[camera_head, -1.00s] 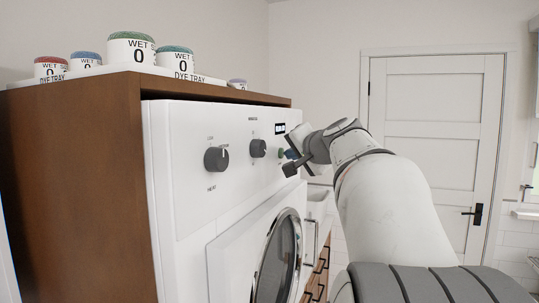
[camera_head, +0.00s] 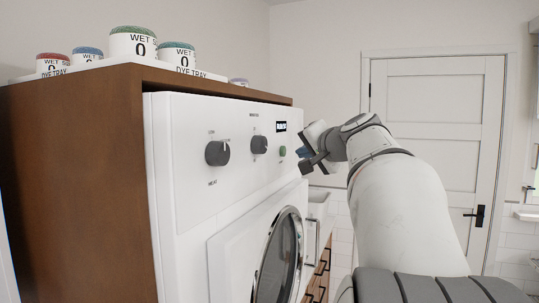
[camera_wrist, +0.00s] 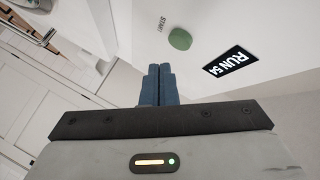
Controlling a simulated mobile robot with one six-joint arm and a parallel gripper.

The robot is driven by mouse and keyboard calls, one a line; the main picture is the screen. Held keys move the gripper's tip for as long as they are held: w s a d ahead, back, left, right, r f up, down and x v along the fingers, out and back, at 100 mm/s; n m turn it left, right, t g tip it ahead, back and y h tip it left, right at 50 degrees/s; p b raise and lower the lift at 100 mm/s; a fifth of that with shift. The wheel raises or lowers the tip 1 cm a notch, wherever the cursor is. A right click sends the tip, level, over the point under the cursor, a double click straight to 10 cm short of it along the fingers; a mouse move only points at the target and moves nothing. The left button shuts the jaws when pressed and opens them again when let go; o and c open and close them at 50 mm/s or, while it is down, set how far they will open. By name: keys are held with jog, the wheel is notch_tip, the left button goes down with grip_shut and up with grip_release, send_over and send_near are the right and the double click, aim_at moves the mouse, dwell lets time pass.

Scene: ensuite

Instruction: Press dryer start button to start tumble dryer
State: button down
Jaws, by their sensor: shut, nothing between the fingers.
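The dryer (camera_head: 185,140) is a white front-loader with a round glass door, set in a brown wooden cabinet. Its green start button (camera_head: 282,151) is at the right end of the control panel. In the wrist view the green button (camera_wrist: 180,39) sits beside the word START, and the display (camera_wrist: 230,63) reads RUN 54. My gripper (camera_head: 303,154) is just right of the button and apart from the panel. In the wrist view its blue fingers (camera_wrist: 158,72) are shut together and empty, with their tips short of the button.
Two dark knobs (camera_head: 217,153) stick out from the panel left of the button. A tray (camera_head: 100,69) with several lidded pots stands on the cabinet. A white sink (camera_head: 318,205) is beyond the dryer. A white door (camera_head: 435,150) is at the back right.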

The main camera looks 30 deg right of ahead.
jog(key=s+d+b, duration=0.1)
jog(key=s, duration=0.1)
jog(key=s+d, duration=0.1)
jog(key=d, duration=0.1)
jog(key=shift+s+d+b, duration=0.15)
jog(key=shift+s+b, duration=0.2)
jog(key=shift+f, duration=0.1)
dwell(0.6)
